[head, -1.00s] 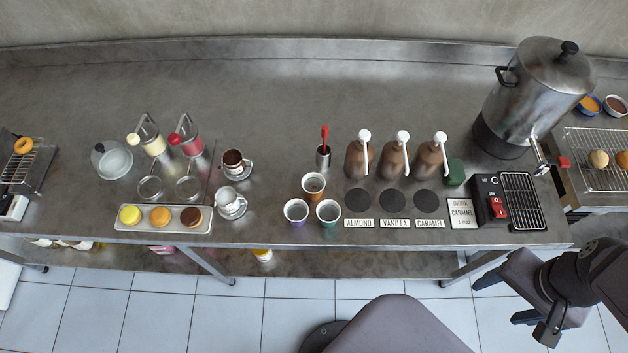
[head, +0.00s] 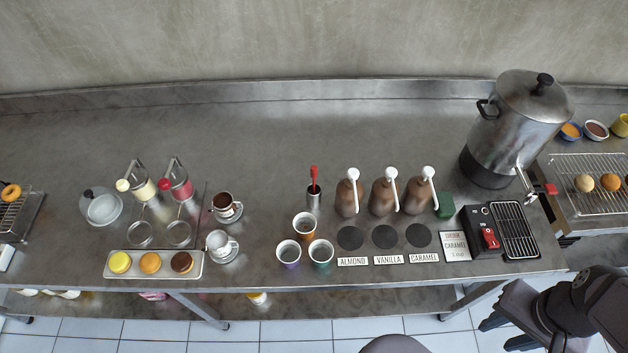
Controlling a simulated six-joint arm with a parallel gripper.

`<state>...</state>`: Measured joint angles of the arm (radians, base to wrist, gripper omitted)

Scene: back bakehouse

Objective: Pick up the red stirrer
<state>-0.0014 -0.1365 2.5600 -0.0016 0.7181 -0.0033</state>
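The red stirrer (head: 314,178) stands upright in a small metal cup (head: 313,198) on the steel counter, left of the pump bottles. Its red paddle end sticks up above the rim; its lower part is hidden in the cup. My gripper (head: 502,333) is at the lower right in the head view, in front of the counter's front edge and far from the stirrer. Its two dark fingers are apart, with nothing seen between them.
Three brown pump bottles (head: 381,195) stand right of the metal cup. Three paper cups (head: 306,225) stand in front of it. A large metal urn (head: 515,130) and a switch box (head: 482,230) are at right. The counter behind the stirrer is clear.

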